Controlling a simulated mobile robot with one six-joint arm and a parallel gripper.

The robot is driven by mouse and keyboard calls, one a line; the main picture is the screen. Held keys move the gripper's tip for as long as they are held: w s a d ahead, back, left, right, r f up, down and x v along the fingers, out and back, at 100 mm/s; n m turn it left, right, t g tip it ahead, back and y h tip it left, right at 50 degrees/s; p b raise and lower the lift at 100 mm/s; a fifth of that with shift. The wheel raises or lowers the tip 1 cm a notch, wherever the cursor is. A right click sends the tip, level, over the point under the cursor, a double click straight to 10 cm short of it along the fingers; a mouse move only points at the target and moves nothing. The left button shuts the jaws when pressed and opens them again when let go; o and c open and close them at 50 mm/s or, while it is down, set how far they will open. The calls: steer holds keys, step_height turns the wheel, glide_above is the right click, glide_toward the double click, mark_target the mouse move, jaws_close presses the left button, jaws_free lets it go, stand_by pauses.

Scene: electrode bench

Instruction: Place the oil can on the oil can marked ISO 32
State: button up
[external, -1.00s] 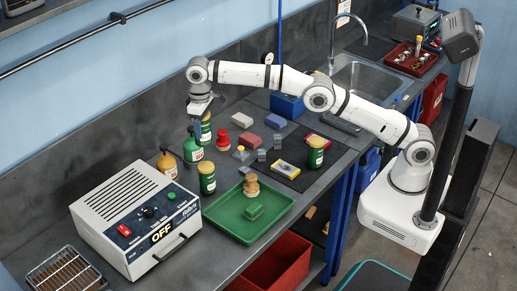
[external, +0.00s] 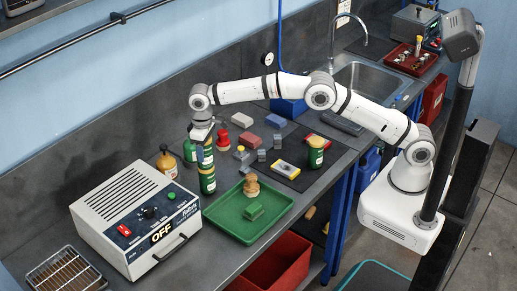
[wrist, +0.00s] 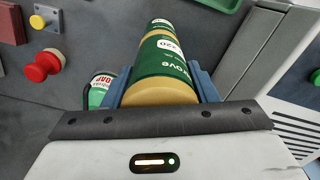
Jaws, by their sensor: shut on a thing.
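My gripper (external: 205,150) is shut on a green oil can (external: 207,157) with a tan top, held upright. The held can is directly above a second green oil can (external: 208,184) standing on the bench left of the green tray. They look lined up, touching or nearly so; I cannot tell whether there is a gap. In the wrist view the held can (wrist: 160,80) sits between my fingers, and part of the lower can (wrist: 160,24) shows beyond it. A third similar can (external: 316,152) stands on the dark mat. I cannot read ISO 32 on any can.
A green soap bottle (external: 190,149) stands close behind the stack, with an amber bottle (external: 166,161) to its left. The box marked OFF (external: 135,222) is at left. The green tray (external: 275,212) is at right. A red knobbed object (external: 222,141) is behind.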

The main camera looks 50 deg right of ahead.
steer(key=shift+f, duration=0.15)
steer(key=o, duration=1.3)
steer(key=shift+c, duration=0.2)
step_height(320, 180, up, 11)
steer(key=shift+r+p, duration=0.1)
steer(key=shift+p, duration=0.35)
steer(key=shift+r, duration=0.6)
